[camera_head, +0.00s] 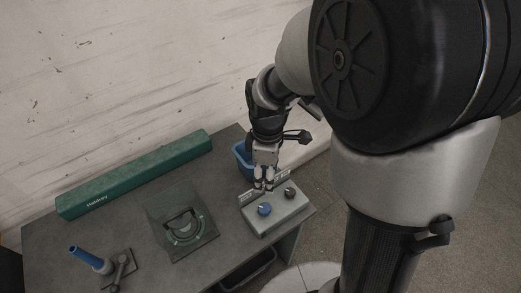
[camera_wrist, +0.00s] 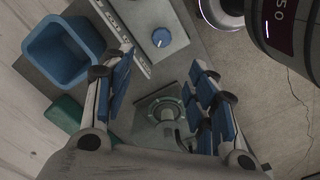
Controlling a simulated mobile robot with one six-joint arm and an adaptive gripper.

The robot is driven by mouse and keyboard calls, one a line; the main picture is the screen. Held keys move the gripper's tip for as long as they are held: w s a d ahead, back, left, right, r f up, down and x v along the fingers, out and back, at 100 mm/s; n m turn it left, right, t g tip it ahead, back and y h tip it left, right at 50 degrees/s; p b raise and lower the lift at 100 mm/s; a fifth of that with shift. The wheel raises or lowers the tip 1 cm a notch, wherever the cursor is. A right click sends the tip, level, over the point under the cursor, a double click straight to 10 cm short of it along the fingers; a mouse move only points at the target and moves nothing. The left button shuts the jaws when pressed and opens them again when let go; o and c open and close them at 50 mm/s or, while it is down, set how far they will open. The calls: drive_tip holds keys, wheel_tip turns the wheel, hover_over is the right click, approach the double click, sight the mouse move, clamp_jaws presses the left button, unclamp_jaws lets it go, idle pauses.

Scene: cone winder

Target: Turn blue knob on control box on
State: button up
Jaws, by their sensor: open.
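The control box (camera_head: 276,224) is a light grey box near the right end of the table. The blue knob (camera_head: 264,209) is on its top face, left of a dark knob (camera_head: 290,193). In the wrist view the blue knob (camera_wrist: 161,38) shows ahead of the space between the fingers, with part of the control box (camera_wrist: 140,14) around it. I cannot tell which way the knob points. My gripper (camera_head: 263,184) hangs over the back edge of the box, apart from the knob. Its blue-padded fingers (camera_wrist: 160,75) are spread with nothing between them.
A blue bin (camera_head: 241,159) stands behind the box; it also shows in the wrist view (camera_wrist: 62,58). A dial device (camera_head: 184,228), a long green box (camera_head: 135,175) and a blue cone (camera_head: 88,257) stand to the left. Bare tabletop (camera_head: 125,222) lies between them.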

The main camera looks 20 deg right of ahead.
sight(264, 208)
drive_tip(key=f+b, duration=0.2)
drive_tip(key=f, duration=0.6)
drive_tip(key=f+b, duration=0.3)
drive_tip(key=f, duration=0.6)
drive_tip(key=shift+s+a+f+b, duration=0.1)
drive_tip(key=shift+s+a+b, duration=0.1)
drive_tip(key=shift+b, duration=0.15)
drive_tip(key=c, duration=1)
